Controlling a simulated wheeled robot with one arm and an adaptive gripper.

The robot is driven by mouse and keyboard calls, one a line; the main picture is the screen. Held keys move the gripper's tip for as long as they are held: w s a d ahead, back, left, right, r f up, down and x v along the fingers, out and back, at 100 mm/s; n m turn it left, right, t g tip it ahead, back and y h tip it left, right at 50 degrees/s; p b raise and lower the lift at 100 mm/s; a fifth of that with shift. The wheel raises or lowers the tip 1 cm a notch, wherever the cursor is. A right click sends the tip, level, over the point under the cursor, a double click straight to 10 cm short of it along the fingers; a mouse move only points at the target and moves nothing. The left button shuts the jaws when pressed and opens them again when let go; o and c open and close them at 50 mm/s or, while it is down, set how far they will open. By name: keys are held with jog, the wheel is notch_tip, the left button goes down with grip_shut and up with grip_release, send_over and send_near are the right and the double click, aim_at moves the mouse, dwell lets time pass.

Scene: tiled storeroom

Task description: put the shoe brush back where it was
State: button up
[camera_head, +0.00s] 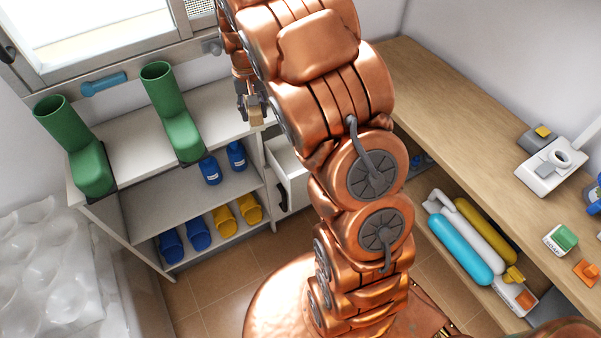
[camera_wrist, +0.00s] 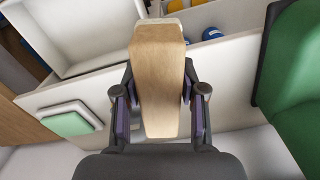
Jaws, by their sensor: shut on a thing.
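The shoe brush (camera_wrist: 158,70) has a long wooden back and fills the middle of the wrist view, with a pale strip at its far end. My gripper (camera_wrist: 158,104) is shut on it, one finger on each side. In the head view the brush (camera_head: 256,116) shows small below my gripper (camera_head: 249,103), above the right end of the white shelf unit (camera_head: 130,135). An open white drawer (camera_head: 290,166) is below and to the right of it. The drawer also shows at the upper left of the wrist view (camera_wrist: 82,62). Most of its inside is hidden in the head view.
Two green boots (camera_head: 180,130) (camera_head: 92,165) stand on the shelf unit; one is close at right in the wrist view (camera_wrist: 292,75). Blue shoes (camera_head: 210,170) and yellow shoes (camera_head: 225,220) sit lower. A wooden counter (camera_head: 450,95) is at right. A green-topped white item (camera_wrist: 68,122) lies left of my gripper.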

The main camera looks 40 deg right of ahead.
jog(key=s+d+f+m+b, duration=0.55)
jog(key=d+f+b, duration=0.3)
jog(key=d, duration=0.45)
jog(key=shift+m, duration=0.35)
jog(key=shift+s+a+f+p, duration=0.1)
jog(key=shift+a+f+p, duration=0.1)
jog(key=shift+f, duration=3.9)
jog(key=shift+a+f+p, duration=0.15)
jog(key=shift+f+p, duration=0.05)
jog(key=shift+f, duration=3.9)
jog(key=shift+f, duration=0.1)
jog(key=o, duration=1.2)
